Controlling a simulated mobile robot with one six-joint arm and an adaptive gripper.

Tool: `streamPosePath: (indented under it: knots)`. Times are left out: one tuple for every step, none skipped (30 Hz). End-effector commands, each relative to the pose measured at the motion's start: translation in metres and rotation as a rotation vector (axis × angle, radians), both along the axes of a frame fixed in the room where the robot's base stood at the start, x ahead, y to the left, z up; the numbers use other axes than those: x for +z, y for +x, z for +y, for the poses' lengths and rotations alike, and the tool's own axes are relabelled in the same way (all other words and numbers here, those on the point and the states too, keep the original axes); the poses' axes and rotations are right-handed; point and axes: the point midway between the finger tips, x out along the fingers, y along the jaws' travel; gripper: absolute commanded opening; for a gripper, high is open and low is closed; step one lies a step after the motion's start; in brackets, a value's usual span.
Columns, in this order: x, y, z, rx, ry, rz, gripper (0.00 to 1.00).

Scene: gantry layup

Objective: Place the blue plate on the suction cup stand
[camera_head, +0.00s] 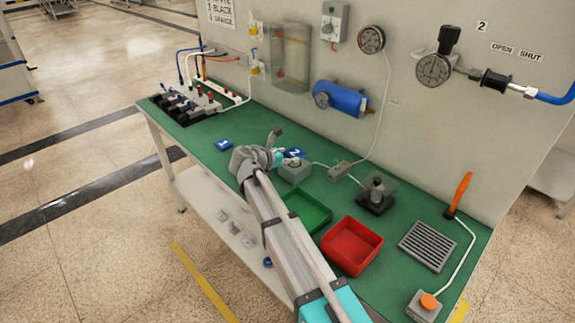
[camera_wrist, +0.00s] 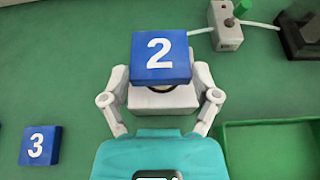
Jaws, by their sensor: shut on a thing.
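A blue plate marked 2 (camera_wrist: 160,57) sits between the two fingers of my gripper (camera_wrist: 161,78), which is shut on it. In the head view the plate (camera_head: 295,153) shows just beyond my gripper (camera_head: 279,156). A grey box-shaped stand (camera_head: 295,172) is directly under the plate. In the wrist view the stand's pale front (camera_wrist: 162,100) shows below the plate, with a dark round edge, perhaps the suction cup, beside it. The plate hides most of the stand's top. I cannot tell whether plate and stand touch.
Another blue plate (camera_head: 223,144), marked 3 in the wrist view (camera_wrist: 40,145), lies on the green table to the left. A small valve box (camera_head: 340,171), a green tray (camera_head: 308,211) and a red tray (camera_head: 352,246) are to the right. The wall panel with gauges stands behind.

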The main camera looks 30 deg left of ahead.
Motion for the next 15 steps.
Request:
streamPosePath:
  knots:
    - [-0.009,-0.001,0.0,0.0,0.0,0.0,0.32]
    - [-0.012,-0.001,0.0,0.0,0.0,0.0,0.32]
    - [-0.015,-0.001,0.0,0.0,0.0,0.0,0.32]
    - [-0.017,-0.001,0.0,0.0,0.0,0.0,0.32]
    - [-0.02,-0.001,0.0,0.0,0.0,0.0,0.32]
    - [-0.022,-0.001,0.0,0.0,0.0,0.0,0.32]
    - [-0.024,-0.001,0.0,0.0,0.0,0.0,0.32]
    - [-0.025,-0.001,0.0,0.0,0.0,0.0,0.32]
    - [-0.027,-0.001,0.0,0.0,0.0,0.0,0.32]
    - [-0.027,-0.001,0.0,0.0,0.0,0.0,0.32]
    - [-0.028,-0.001,0.0,0.0,0.0,0.0,0.32]
    - [-0.028,-0.001,0.0,0.0,0.0,0.0,0.32]
    - [-0.028,-0.001,0.0,0.0,0.0,0.0,0.32]
    - [-0.028,0.0,-0.001,-0.001,0.0,0.0,0.32]
    - [-0.028,0.0,-0.001,-0.001,0.0,0.0,0.32]
